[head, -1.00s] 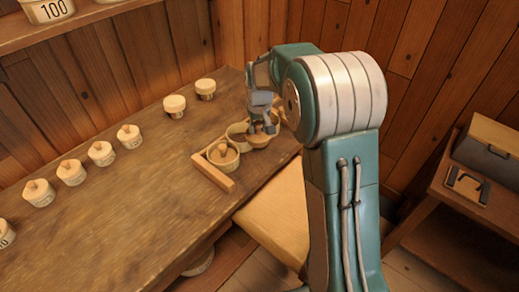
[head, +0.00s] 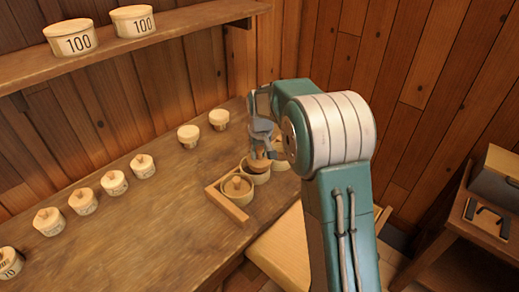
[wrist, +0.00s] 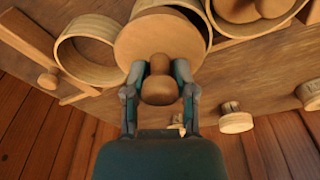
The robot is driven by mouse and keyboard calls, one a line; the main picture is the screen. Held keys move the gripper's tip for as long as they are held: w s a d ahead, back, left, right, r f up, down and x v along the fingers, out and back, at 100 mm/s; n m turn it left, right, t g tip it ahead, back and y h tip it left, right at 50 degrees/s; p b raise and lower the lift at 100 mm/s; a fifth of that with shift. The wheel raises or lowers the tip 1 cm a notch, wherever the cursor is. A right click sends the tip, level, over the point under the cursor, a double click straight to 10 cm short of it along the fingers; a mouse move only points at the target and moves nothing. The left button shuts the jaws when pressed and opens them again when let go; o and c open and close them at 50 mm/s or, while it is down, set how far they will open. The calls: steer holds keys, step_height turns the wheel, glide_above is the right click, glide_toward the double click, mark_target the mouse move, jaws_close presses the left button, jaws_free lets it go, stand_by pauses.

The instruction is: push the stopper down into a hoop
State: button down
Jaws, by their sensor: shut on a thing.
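My gripper (head: 263,152) is shut on the knob of a round wooden stopper (head: 258,163), whose pale disc (wrist: 150,38) fills the middle of the wrist view. In the head view the stopper is at the middle hoop (head: 257,177) of a row in a wooden tray (head: 229,206). Part of that hoop's rim (wrist: 172,4) shows past the disc in the wrist view. I cannot tell whether the disc sits inside it. An empty hoop (wrist: 60,52) stands to the left in the wrist view.
Several small knobbed pots (head: 114,183) line the bench (head: 150,235) to the left. Two flat-topped pots (head: 188,136) stand near the wall. A shelf (head: 150,43) above carries tubs marked 100 (head: 70,38). The bench left of the tray is clear.

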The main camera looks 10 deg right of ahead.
steer(key=shift+w, duration=0.1)
stand_by(0.6)
steer(key=shift+w+a, duration=0.25)
steer(key=shift+a, duration=0.05)
steer(key=shift+w+a, duration=0.35)
steer(key=shift+f, duration=2)
stand_by(1.1)
steer(key=shift+c, duration=1.8)
jaws_free()
steer(key=shift+o, duration=0.4)
steer(key=shift+o, duration=1.4)
